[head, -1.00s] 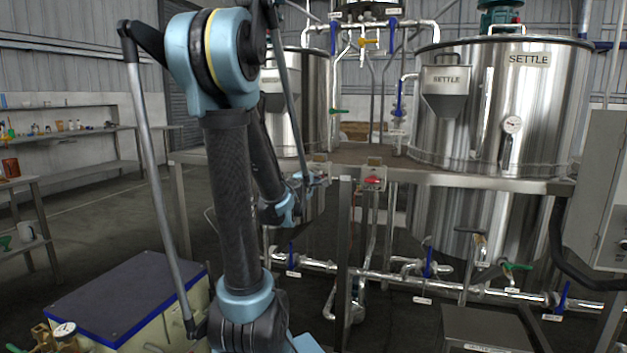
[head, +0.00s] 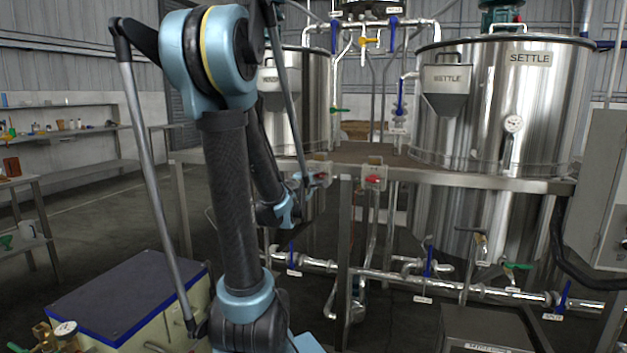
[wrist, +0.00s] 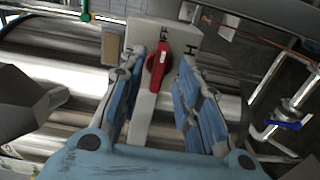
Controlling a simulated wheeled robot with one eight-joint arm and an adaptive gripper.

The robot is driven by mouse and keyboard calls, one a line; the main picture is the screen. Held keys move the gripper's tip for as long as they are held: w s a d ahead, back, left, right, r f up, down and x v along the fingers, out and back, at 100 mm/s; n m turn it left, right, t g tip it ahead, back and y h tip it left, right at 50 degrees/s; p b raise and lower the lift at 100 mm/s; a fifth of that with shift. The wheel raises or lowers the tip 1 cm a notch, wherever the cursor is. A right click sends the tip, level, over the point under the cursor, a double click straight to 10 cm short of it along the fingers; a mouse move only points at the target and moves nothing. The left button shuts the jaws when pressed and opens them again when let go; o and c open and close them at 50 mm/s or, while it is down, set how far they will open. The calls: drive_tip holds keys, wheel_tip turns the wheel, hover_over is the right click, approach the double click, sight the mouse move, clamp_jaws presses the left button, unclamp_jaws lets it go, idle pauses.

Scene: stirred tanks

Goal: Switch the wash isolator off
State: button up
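A grey isolator box (wrist: 168,36) with a red handle (wrist: 158,66) fills the top middle of the wrist view. The handle points up and down the picture, leaning slightly. My gripper (wrist: 163,58) is open, with one blue finger on each side of the handle and gaps between. In the head view my gripper (head: 308,181) is at the left of two isolators (head: 321,168) on the tank platform's front rail. The other isolator (head: 374,169), with its own red handle, is to the right. I cannot read which one is marked wash.
Two steel tanks stand behind the rail; the right tank (head: 545,105) is labelled SETTLE. A steel leg (head: 344,250) and pipes with blue-handled valves (head: 428,262) are below. A blue-edged bench box (head: 125,295) stands at lower left.

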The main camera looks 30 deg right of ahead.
drive_tip(key=v, duration=1)
drive_tip(key=shift+s+a, duration=0.25)
drive_tip(key=shift+f, duration=0.1)
idle(0.4)
drive_tip(key=s+a+f+m+g+y, duration=0.2)
drive_tip(key=s+a+f+g+y, duration=0.1)
drive_tip(key=a, duration=0.7)
drive_tip(key=s+a+f+m+g+y, duration=0.3)
drive_tip(key=s+a+f+y, duration=0.3)
drive_tip(key=a+f, duration=0.4)
drive_tip(key=s+a+f+m+g+y, duration=0.2)
drive_tip(key=s+a+f, duration=0.4)
drive_tip(key=a, duration=0.5)
drive_tip(key=f+g+y, duration=0.1)
drive_tip(key=y, duration=0.1)
drive_tip(key=shift+s+f+m+y, duration=0.25)
drive_tip(key=shift+s+m+y, duration=0.1)
drive_tip(key=shift+m+y, duration=0.05)
drive_tip(key=shift+a, duration=0.1)
